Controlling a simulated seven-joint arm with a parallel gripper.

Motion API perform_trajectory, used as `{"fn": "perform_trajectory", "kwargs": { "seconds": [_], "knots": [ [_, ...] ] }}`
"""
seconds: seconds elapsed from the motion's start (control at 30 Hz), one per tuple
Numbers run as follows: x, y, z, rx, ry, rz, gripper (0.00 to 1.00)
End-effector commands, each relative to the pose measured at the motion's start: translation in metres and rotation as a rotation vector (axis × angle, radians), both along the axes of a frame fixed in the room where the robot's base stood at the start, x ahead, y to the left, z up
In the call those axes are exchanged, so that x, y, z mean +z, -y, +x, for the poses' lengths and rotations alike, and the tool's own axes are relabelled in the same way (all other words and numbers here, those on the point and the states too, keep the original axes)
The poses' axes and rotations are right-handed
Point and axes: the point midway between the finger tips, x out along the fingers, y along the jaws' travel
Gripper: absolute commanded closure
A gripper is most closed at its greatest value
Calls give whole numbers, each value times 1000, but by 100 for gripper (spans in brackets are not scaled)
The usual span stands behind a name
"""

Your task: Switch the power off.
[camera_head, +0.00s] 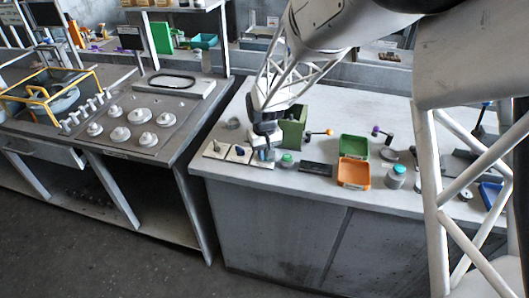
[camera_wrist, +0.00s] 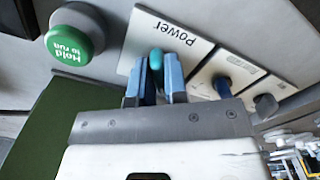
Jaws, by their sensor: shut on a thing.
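The power switch is a teal-tipped lever (camera_wrist: 156,59) on a white plate labelled "Power" (camera_wrist: 146,28) in the wrist view, where the label reads upside down. My gripper (camera_wrist: 159,75) has blue fingertips, one on each side of the lever, shut on it. The lever's base is hidden behind the fingers. In the head view my gripper (camera_head: 265,145) points down at the front edge of the bench, over the power plate (camera_head: 262,165). The switch lever itself is too small and covered to make out there.
A green "Hold to run" button (camera_wrist: 75,34) stands beside the power plate. On the other side are plates with a blue switch (camera_wrist: 222,86) and a grey switch (camera_wrist: 265,105). A green box (camera_head: 292,129) stands close behind my gripper. Green (camera_head: 354,146) and orange (camera_head: 354,174) trays lie rightward.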

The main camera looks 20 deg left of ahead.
Motion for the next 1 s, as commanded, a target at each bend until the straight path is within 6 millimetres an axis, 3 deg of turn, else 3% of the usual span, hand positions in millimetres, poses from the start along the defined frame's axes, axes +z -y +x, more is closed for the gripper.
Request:
{"fn": "perform_trajectory", "kwargs": {
  "seconds": [0.13, 0.17, 0.3, 0.67, 1.0],
  "knots": [
    [1, 0, 1, -1, 1, 1, 100],
    [1, 0, 1, -2, 1, 1, 83],
    [1, 0, 0, -2, 1, 1, 66],
    [2, 0, 0, -3, 1, 1, 66],
    [19, 0, 0, -3, 0, 0, 66]
  ]
}}
